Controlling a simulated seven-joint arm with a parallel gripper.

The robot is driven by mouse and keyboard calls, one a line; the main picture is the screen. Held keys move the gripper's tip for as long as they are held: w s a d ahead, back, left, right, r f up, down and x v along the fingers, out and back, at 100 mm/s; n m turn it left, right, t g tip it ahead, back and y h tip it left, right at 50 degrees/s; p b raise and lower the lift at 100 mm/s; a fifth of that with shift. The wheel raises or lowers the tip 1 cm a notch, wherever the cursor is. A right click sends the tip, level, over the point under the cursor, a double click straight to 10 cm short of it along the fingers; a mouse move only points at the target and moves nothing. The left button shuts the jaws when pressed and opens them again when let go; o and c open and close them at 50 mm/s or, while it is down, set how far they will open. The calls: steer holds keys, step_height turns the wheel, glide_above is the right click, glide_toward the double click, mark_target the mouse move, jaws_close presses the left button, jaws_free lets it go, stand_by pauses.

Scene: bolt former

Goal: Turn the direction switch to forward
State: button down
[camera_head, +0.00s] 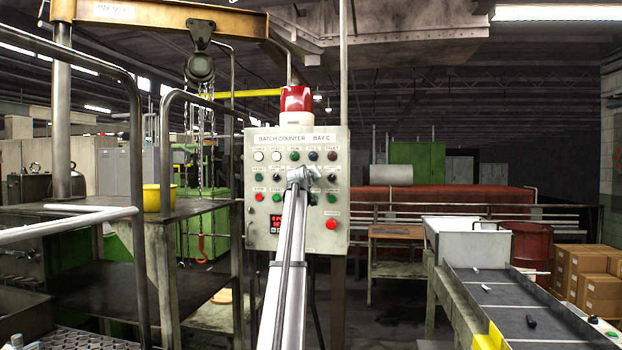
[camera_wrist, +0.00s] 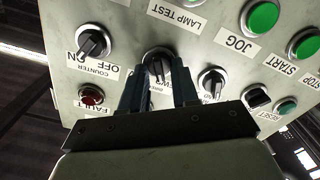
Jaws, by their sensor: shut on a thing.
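The grey control panel (camera_head: 262,222) stands ahead, headed "BATCH COUNTER BAY C". It fills the wrist view, upside down (camera_wrist: 205,45). A black rotary switch knob (camera_wrist: 158,59) sits between the fingers of my gripper (camera_wrist: 158,82), which is shut on it. The label beside the knob is partly hidden by the fingers; letters like "WD" show on it. I cannot tell exactly which way the knob points. In the head view my gripper (camera_head: 301,178) is at the panel's middle, and my arm hides the knob.
A red beacon (camera_head: 296,101) tops the panel. A conveyor (camera_head: 520,305) stands right, a railed metal bench (camera_head: 110,235) left.

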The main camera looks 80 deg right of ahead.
stand_by(0.3)
steer(key=c, duration=0.9)
jaws_free()
steer(key=shift+a, duration=0.1)
steer(key=a, duration=1.3)
steer(key=shift+a, duration=0.3)
